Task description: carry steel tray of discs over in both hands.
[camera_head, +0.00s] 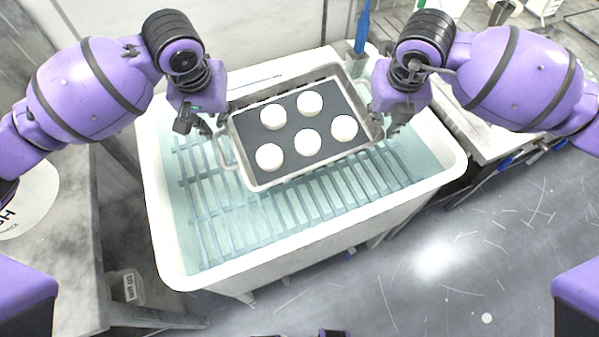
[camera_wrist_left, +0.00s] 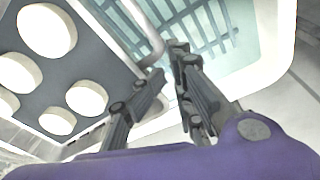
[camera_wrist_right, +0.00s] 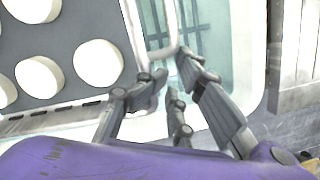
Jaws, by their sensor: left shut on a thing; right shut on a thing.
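The steel tray (camera_head: 237,152) is held above a white tub, slightly turned in the head view, its left end nearer me. Several round white discs (camera_head: 307,142) lie on its dark liner (camera_head: 290,125). My left gripper (camera_head: 212,128) is at the tray's left end; in the left wrist view its fingers (camera_wrist_left: 168,64) close on the tray's handle (camera_wrist_left: 146,45). My right gripper (camera_head: 388,122) is at the right end; in the right wrist view its fingers (camera_wrist_right: 172,72) are at the handle there, partly hiding it. The discs also show in the left wrist view (camera_wrist_left: 46,30).
The white tub (camera_head: 160,225) holds pale blue liquid over a slatted rack (camera_head: 235,225). A grey bench (camera_head: 75,270) stands at the left, with a white round container (camera_head: 25,200). A blue-handled tool (camera_head: 362,30) stands behind the tub. Open floor (camera_head: 450,270) lies at the right.

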